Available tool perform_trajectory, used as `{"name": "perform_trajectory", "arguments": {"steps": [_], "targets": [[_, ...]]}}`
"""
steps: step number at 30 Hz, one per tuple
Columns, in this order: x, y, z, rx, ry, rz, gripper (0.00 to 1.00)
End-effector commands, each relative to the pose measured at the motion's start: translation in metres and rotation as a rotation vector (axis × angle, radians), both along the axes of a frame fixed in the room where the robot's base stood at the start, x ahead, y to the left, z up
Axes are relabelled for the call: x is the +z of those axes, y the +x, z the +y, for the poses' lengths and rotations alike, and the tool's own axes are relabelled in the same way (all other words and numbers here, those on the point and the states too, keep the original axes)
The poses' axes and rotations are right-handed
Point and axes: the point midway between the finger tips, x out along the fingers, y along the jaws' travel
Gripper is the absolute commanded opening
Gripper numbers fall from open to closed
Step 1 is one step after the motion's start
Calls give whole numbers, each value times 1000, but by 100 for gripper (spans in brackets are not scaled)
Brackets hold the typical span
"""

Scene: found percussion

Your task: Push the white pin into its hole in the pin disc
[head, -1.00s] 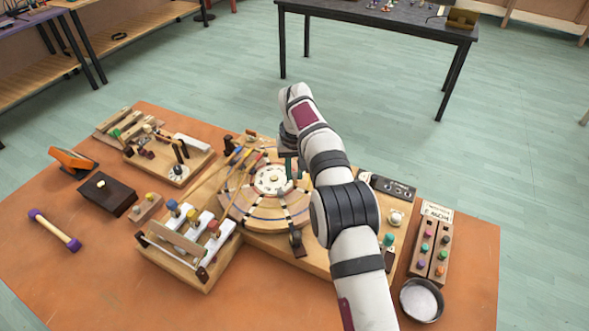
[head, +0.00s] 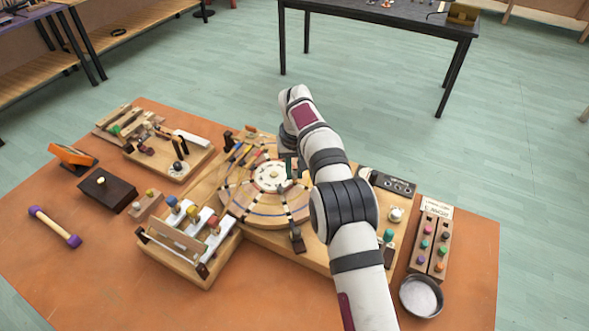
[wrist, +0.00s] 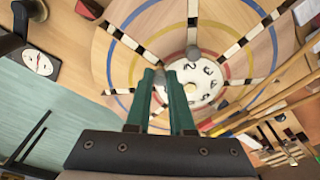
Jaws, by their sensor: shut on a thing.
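The white pin disc (head: 270,176) lies at the hub of a large round wooden wheel with dark-and-white spokes. In the wrist view the disc (wrist: 207,80) shows dark marks, and my fingers partly cover its near side. My gripper (wrist: 161,74) has two green fingers close together at the disc's edge, shut on a small pale thing, probably the white pin, mostly hidden between them. In the head view my gripper (head: 288,181) is low over the disc's right side. I cannot tell whether the pin is in a hole. A grey round knob (wrist: 193,52) stands beside the disc.
Coloured sticks (head: 245,153) lie at the wheel's upper left. A block with coloured knobs (head: 190,225) stands front left. At right are a two-row peg block (head: 431,240) and a round metal dish (head: 421,281). The orange table is clear at the front.

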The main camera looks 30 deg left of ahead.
Motion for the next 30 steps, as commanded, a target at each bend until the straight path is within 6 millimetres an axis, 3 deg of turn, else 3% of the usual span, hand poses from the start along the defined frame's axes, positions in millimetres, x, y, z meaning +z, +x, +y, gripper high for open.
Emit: {"name": "perform_trajectory", "arguments": {"steps": [30], "targets": [[-16, 0, 0, -1, 0, 1, 0]]}}
